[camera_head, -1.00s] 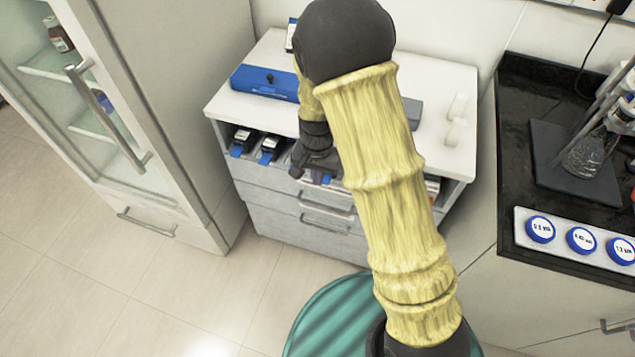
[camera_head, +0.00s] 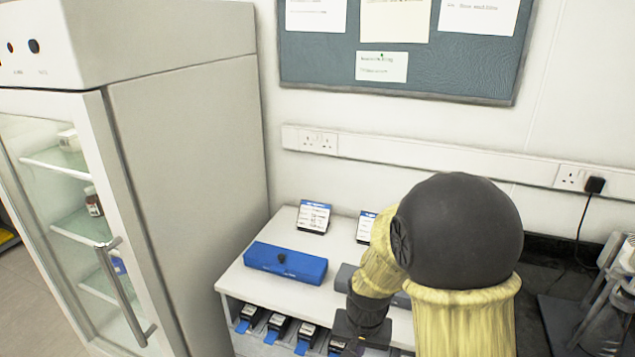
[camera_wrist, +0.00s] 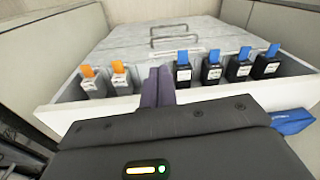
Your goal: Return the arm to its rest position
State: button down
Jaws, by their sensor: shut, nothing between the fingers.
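My arm rises at the right of the head view, its dark round elbow in front of the white cabinet (camera_head: 238,277). My gripper hangs from it before the cabinet's front, its tips cut off or hidden at the lower edge. In the wrist view my gripper (camera_wrist: 157,88) shows two dark purple fingers pressed together, empty. They point toward the cabinet's open shelf, between cartridges with orange tabs (camera_wrist: 93,82) and cartridges with blue tabs (camera_wrist: 212,70). I cannot tell whether the fingers touch anything.
A blue box (camera_head: 288,263) and small labelled packs (camera_head: 313,216) are on the cabinet top. A glass-door fridge (camera_head: 185,160) stands at the left. A dark bench with a glassware stand (camera_head: 600,300) is at the right. Drawer handles (camera_wrist: 180,38) show in the wrist view.

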jog(key=s+d+r+n+p, duration=0.1)
jog(key=s+d+r+p, duration=0.1)
jog(key=s+d+r, duration=0.1)
jog(key=s+d+r+n+t+p, duration=0.1)
jog(key=s+d+r, duration=0.3)
jog(key=r, duration=0.4)
jog(key=shift+s+r+t+p, duration=0.15)
jog(key=shift+s+t+p, duration=0.15)
jog(key=shift+s+p, duration=0.35)
jog(key=shift+w+a, duration=0.1)
jog(key=shift+w, duration=0.05)
dwell(1.2)
